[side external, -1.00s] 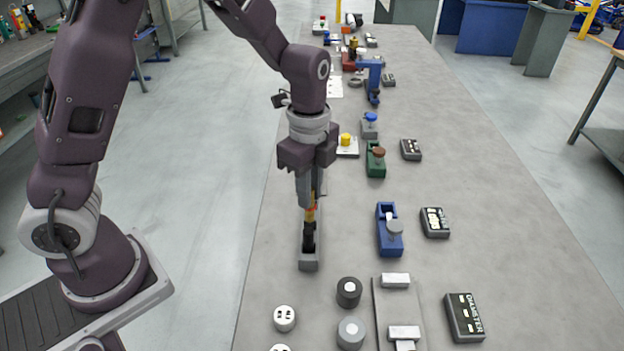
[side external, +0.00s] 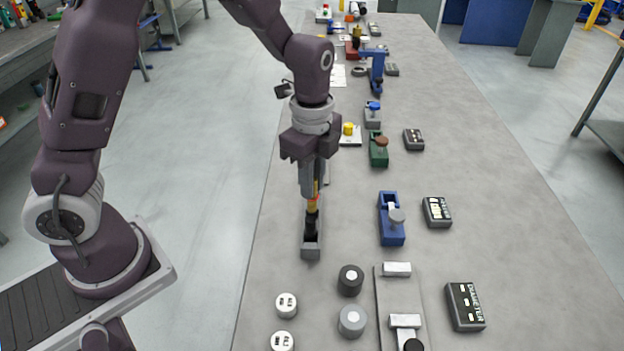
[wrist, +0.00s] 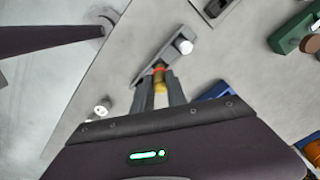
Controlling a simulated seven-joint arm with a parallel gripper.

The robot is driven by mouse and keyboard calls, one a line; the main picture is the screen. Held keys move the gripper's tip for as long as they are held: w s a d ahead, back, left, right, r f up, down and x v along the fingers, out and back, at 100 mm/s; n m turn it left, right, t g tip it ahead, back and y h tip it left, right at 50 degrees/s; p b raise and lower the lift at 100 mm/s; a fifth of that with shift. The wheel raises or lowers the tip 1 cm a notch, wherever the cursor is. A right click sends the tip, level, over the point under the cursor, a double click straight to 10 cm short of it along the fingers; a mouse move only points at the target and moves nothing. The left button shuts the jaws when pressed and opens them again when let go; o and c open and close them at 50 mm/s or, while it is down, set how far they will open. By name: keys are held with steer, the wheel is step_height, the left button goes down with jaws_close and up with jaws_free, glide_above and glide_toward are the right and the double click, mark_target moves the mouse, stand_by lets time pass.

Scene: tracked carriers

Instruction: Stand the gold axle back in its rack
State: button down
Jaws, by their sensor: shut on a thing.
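The gold axle (side external: 313,204) is between the fingers of my gripper (side external: 312,192), which is shut on it. A gold part with a red band shows below the fingertips, with a dark part (side external: 311,226) under it. The axle looks roughly upright over a long grey holder (side external: 311,252), which appears to be the rack. I cannot tell whether its lower end is seated or only above the slot. In the wrist view, the gold axle (wrist: 159,78) shows between the two fingertips (wrist: 160,92), against the grey holder (wrist: 152,71). A white round piece (wrist: 184,46) is at the holder's other end.
A blue fixture (side external: 391,233) stands right of the holder, with a dark labelled box (side external: 437,212) beyond it. A black round part (side external: 350,280) and a grey one (side external: 352,320) are in front. A green fixture (side external: 378,157) stands farther back. Bare table lies between the holder and the blue fixture.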

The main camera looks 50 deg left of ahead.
mark_target(312, 210)
steer(key=shift+f, duration=2.05)
stand_by(1.2)
steer(key=c, duration=0.8)
jaws_free()
steer(key=shift+o, duration=0.2)
steer(key=shift+r, duration=0.1)
steer(key=shift+r, duration=3.45)
